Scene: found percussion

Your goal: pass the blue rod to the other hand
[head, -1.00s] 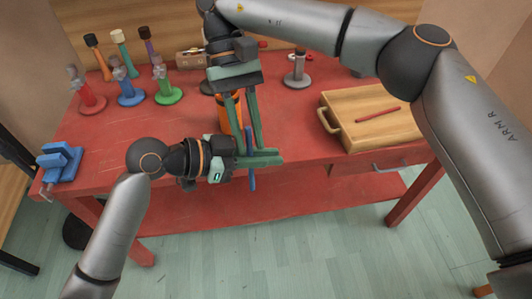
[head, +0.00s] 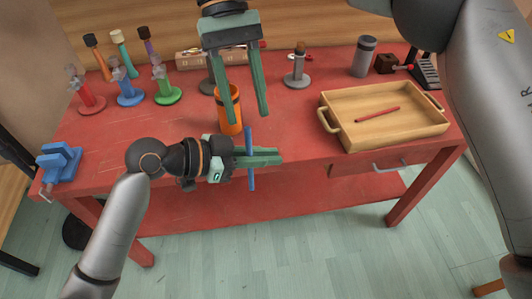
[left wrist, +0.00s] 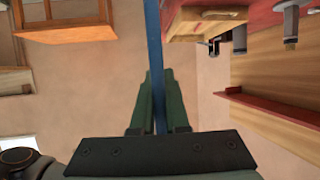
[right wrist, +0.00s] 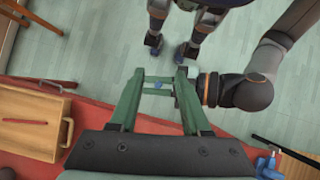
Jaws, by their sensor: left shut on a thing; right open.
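My left gripper (head: 266,157) is shut on the blue rod (head: 250,170), in front of the table's front edge. The rod stands roughly upright and sticks out above and below the fingers. In the left wrist view the rod (left wrist: 153,45) crosses between the fingertips (left wrist: 153,72). My right gripper (head: 245,120) is open and empty, its fingers pointing down above the left gripper. In the right wrist view the rod's blue end (right wrist: 158,85) shows end-on between the spread right fingertips (right wrist: 158,71); the gap in depth is hard to judge.
An orange cup (head: 230,112) stands on the red table (head: 290,125), close behind the grippers. A wooden tray (head: 345,142) holding a red stick (head: 378,115) is at the right. Several coloured stands are at the back left, and a blue vise (head: 60,162) is at the left corner.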

